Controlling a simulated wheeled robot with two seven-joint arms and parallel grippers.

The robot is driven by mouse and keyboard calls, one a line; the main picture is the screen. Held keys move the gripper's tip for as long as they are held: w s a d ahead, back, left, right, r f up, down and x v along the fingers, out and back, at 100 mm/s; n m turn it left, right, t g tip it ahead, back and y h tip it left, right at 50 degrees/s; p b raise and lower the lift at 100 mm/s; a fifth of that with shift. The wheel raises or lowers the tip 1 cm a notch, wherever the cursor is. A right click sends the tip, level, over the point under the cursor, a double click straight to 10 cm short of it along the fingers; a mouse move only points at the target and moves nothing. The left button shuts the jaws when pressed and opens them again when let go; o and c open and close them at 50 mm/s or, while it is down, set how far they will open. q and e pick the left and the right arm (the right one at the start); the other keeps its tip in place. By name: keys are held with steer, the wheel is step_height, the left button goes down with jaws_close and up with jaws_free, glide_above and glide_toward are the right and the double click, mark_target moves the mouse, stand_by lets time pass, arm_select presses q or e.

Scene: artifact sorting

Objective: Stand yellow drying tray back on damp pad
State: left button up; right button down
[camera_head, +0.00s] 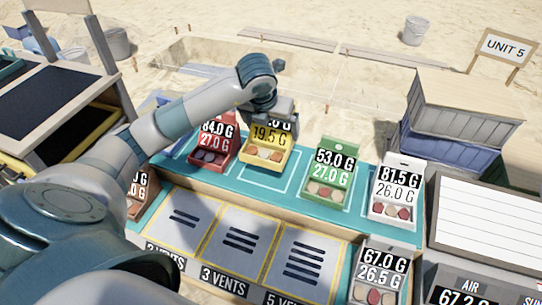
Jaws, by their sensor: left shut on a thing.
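The yellow drying tray (264,153) has a card reading 19.5 G on its lower line and holds small round pieces. It is upright at the teal mat (255,180), inside or over a white outlined spot; I cannot tell whether its base touches. Which surface is the damp pad is not marked in view. My left gripper (272,112) is shut on the top of the yellow tray's card and hides part of its upper number. My right gripper is not in view.
A red tray (212,145) stands close left of the yellow one. A green tray (331,172) and a white tray (396,190) stand to the right. Grey and blue crates (455,125) stand at right.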

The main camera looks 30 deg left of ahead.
mark_target(272, 138)
arm_select(q)
step_height(272, 138, down, 4)
steer(key=shift+s+r+p, duration=0.1)
steer(key=shift+r+p, duration=0.05)
steer(key=shift+p, duration=0.35)
steer(key=shift+f, duration=0.5)
steer(key=shift+f+p, duration=0.6)
steer(key=shift+f, duration=1.3)
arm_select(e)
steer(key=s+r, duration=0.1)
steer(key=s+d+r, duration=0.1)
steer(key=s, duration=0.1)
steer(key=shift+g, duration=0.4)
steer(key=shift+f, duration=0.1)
